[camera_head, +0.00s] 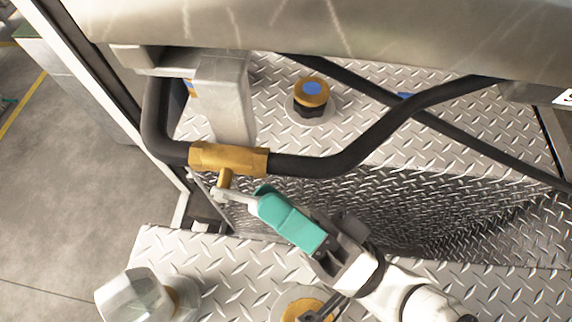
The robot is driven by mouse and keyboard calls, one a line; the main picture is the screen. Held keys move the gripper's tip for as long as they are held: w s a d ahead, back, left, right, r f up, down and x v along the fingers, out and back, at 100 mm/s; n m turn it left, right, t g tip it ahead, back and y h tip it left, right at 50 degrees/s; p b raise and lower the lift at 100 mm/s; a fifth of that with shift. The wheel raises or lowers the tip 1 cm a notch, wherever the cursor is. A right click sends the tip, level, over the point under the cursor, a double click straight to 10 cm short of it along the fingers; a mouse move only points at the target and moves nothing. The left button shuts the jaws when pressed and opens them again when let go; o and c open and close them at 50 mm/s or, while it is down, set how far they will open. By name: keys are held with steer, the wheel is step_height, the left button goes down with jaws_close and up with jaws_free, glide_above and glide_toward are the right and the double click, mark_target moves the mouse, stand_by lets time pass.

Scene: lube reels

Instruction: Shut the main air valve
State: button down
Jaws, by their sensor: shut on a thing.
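The main air valve (230,159) is a brass body set in a black hose line at left of centre. A short brass stem points down from it. A pale grey lever handle (235,197) starts at the stem's lower end and runs right and slightly down. My gripper (266,202), with teal fingers, comes from the lower right and is shut on the free end of the lever. The fingers hide that end of the lever.
The black hose (335,163) curves right from the valve. A grey metal bracket (224,95) stands behind it. A brass cap with a blue top (312,91) sits on the upper tread plate. A clear-topped fitting (134,297) stands at lower left. Open floor (70,200) lies left.

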steer(key=shift+r, duration=0.1)
stand_by(0.3)
steer(key=c, duration=1)
jaws_free()
steer(key=shift+d, duration=0.1)
steer(key=shift+s+d+f, duration=0.1)
steer(key=shift+d+f, duration=0.15)
steer(key=shift+f, duration=0.1)
steer(key=b+v, duration=0.2)
steer(key=v, duration=0.4)
steer(key=shift+s+d+f, duration=0.15)
steer(key=shift+d, duration=0.05)
steer(key=shift+c, duration=0.4)
